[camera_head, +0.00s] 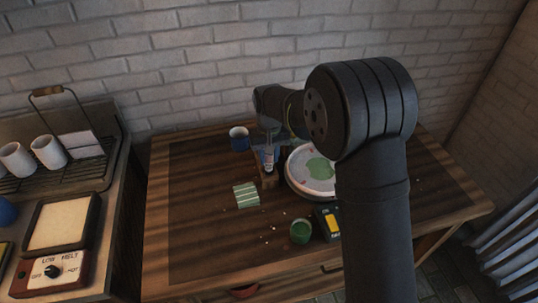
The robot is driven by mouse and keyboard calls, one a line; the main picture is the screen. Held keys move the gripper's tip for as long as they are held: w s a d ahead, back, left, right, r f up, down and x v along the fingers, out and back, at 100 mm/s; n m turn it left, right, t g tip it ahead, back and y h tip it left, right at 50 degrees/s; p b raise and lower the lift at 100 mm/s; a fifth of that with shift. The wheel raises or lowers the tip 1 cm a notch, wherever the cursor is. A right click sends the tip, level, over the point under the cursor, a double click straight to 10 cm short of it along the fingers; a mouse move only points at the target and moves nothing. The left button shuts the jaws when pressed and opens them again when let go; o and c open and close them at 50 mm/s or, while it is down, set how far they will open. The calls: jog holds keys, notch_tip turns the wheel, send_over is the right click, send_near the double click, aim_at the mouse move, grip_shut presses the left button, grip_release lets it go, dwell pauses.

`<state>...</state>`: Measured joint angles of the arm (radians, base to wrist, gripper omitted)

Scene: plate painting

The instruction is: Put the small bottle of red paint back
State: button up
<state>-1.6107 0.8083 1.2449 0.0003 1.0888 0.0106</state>
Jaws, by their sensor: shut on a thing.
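My gripper (268,148) points down near the back middle of the table. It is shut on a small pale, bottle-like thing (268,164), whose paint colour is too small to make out. This thing is over or in a small wooden holder (269,182); I cannot tell whether it rests there. The holder is partly hidden by the gripper and the thing. Just to the right is a round plate (297,183) with a pale face and a green painted patch; my arm hides its right side.
A striped green cloth (246,195), a green jar (300,231) and a black-and-yellow device (331,222) lie nearer the front. The wooden table (200,230) is clear at left. A side counter holds white mugs (48,152).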

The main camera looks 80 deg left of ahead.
jog(key=shift+f, duration=1.5)
jog(key=o, duration=0.8)
jog(key=shift+o, duration=0.4)
jog(key=o, duration=0.4)
jog(key=shift+r, duration=0.1)
jog(key=shift+r, duration=3.4)
